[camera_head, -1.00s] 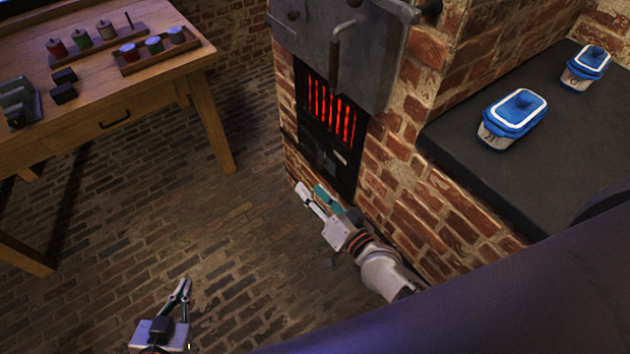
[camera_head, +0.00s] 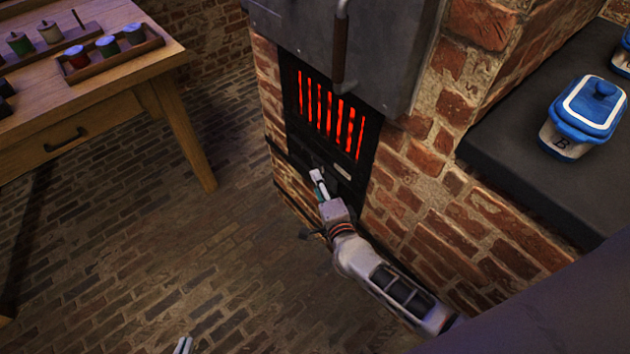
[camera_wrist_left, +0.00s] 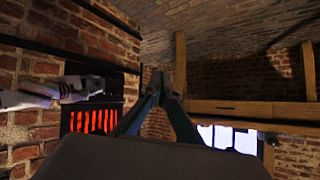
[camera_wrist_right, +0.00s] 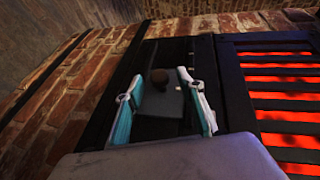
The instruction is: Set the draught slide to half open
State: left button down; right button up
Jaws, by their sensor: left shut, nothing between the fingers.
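I cannot tell how far open the slide stands. My left gripper (camera_wrist_left: 160,84) is shut and empty; only its tips (camera_head: 183,345) show at the head view's bottom edge.
The glowing grate (camera_head: 332,115) is in the brick stove, under a grey metal door with a handle (camera_head: 340,50). A blue-lidded jar marked B (camera_head: 585,115) stands on the dark ledge at right. A wooden table (camera_head: 100,100) with coloured jars is at left.

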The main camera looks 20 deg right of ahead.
jog(key=shift+x, duration=0.8)
jog(key=shift+w, duration=0.2)
